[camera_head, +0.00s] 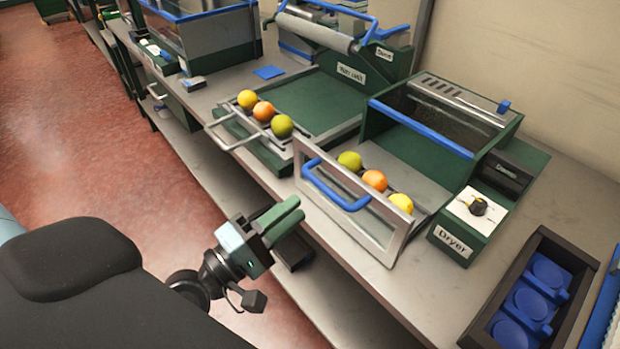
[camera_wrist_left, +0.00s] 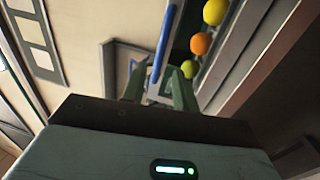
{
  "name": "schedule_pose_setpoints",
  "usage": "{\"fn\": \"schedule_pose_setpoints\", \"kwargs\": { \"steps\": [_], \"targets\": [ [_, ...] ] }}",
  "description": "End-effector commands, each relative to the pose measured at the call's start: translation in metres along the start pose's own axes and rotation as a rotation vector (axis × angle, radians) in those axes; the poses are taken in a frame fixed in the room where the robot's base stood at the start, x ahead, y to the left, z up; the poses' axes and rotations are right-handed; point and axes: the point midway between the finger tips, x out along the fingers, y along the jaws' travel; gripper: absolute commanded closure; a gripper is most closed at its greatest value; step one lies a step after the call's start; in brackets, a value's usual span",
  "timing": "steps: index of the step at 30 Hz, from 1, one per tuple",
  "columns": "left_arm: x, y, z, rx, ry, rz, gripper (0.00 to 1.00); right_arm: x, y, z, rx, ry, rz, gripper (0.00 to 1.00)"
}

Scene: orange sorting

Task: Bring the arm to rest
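My left gripper (camera_head: 297,210) is in front of the bench's front edge, near the open dryer door. Its two green fingers point up and to the right. In the left wrist view the fingers (camera_wrist_left: 156,82) stand apart with nothing between them, so the gripper is open and empty. The dryer door (camera_head: 393,252) has a clear pane and a blue handle (camera_head: 333,188). The handle also shows beyond the fingers in the left wrist view (camera_wrist_left: 160,48). My right gripper is not in view.
Behind the door lie a green fruit (camera_head: 349,161), an orange one (camera_head: 375,181) and a yellow one (camera_head: 401,203). Three fruits rest at the wax unit's front, the middle one orange (camera_head: 263,111). A dark crate (camera_head: 483,318) holds blue items. The red floor at left is clear.

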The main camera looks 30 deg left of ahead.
Motion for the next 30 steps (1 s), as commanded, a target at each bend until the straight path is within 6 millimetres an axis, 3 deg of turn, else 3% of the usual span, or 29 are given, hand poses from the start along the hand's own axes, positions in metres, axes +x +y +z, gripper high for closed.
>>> {"fn": "schedule_pose_setpoints", "kwargs": {
  "steps": [8, 13, 17, 21, 27, 30],
  "targets": [
    [-0.003, -0.008, 0.001, 0.038, 0.003, -0.031, 0.7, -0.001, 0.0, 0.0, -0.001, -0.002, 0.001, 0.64],
    [-0.028, -0.052, 0.01, 0.276, -0.007, -0.209, 0.7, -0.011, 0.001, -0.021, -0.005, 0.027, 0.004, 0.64],
    [-0.068, -0.099, 0.024, 0.553, -0.076, -0.408, 0.7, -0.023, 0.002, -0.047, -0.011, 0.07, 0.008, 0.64],
    [-0.122, -0.141, 0.043, 0.841, -0.214, -0.601, 0.7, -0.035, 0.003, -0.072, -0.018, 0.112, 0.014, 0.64],
    [-0.198, -0.179, 0.07, 1.173, -0.457, -0.785, 0.7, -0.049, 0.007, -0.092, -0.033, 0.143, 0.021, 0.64],
    [-0.225, -0.188, 0.079, 1.275, -0.553, -0.83, 0.7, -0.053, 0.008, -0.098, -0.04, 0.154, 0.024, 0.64]
  ]
}}
